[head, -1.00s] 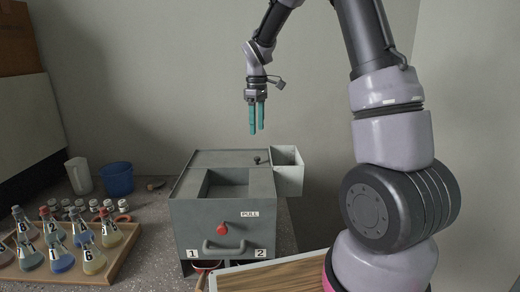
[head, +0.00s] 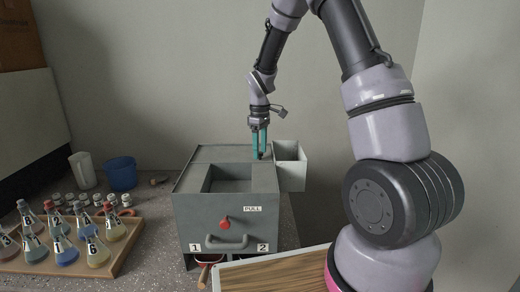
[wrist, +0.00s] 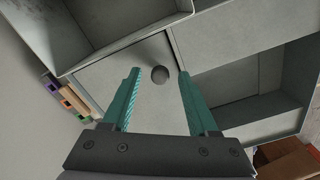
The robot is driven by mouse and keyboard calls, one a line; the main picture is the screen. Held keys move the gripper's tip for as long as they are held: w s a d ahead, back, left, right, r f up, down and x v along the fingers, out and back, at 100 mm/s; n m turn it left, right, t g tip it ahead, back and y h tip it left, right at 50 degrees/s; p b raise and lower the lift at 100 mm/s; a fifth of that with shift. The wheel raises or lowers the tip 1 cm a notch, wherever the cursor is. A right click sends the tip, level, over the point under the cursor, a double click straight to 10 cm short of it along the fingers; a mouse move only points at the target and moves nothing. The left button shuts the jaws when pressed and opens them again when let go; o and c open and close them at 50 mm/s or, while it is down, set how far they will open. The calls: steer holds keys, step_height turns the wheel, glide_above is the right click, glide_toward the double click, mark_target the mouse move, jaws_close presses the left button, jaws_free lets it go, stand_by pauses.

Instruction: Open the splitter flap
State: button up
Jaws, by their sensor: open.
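The splitter (head: 225,208) is a grey metal box with a square opening in its top. A red knob (head: 225,223), a bar handle (head: 227,243) and a PULL label are on its front. My gripper (head: 260,155) points down over the back right of the top. Contact cannot be told.
A grey open bin (head: 291,172) adjoins the splitter's right side, close to my gripper. A wooden tray (head: 118,262) with several numbered flasks stands at the left, with a blue cup (head: 121,174) and a clear beaker (head: 83,171) behind. A wood-topped board (head: 275,274) lies in front.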

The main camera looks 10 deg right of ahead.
jaws_close()
stand_by(1.3)
